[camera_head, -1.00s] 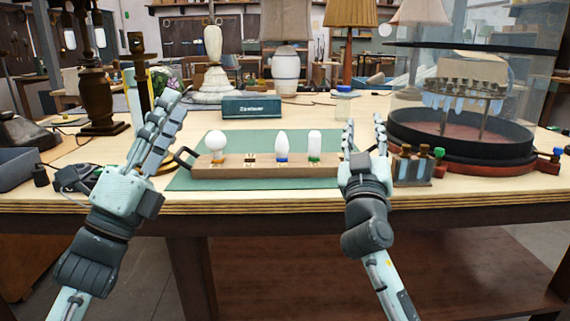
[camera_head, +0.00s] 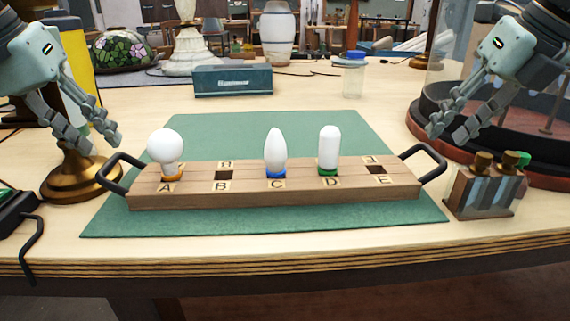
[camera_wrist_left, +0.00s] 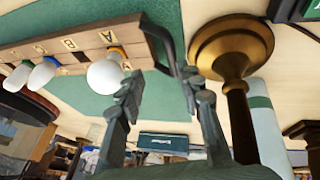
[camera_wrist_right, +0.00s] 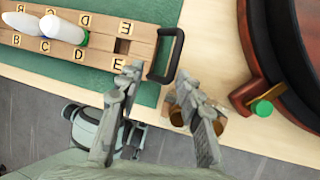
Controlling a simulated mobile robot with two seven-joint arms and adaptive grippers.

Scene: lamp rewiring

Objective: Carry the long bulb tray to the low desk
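The long bulb tray (camera_head: 250,196) is a wooden block with slots A to E, lying on a green mat (camera_head: 330,221). A round bulb (camera_head: 165,147) stands in A, a candle-shaped bulb (camera_head: 275,149) in C and a tubular bulb (camera_head: 329,147) in D; B and E are empty. My left gripper (camera_head: 98,145) is open above the black left handle (camera_head: 111,180), which shows just beyond its fingertips in the left wrist view (camera_wrist_left: 166,43). My right gripper (camera_head: 450,134) is open above the right handle (camera_head: 437,164). Neither touches a handle visibly. I cannot identify the low desk.
A brass lamp base (camera_head: 82,186) stands beside the left handle. A round dark-rimmed tray (camera_head: 421,125) is at the right, and a teal box (camera_head: 232,81) is behind the mat.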

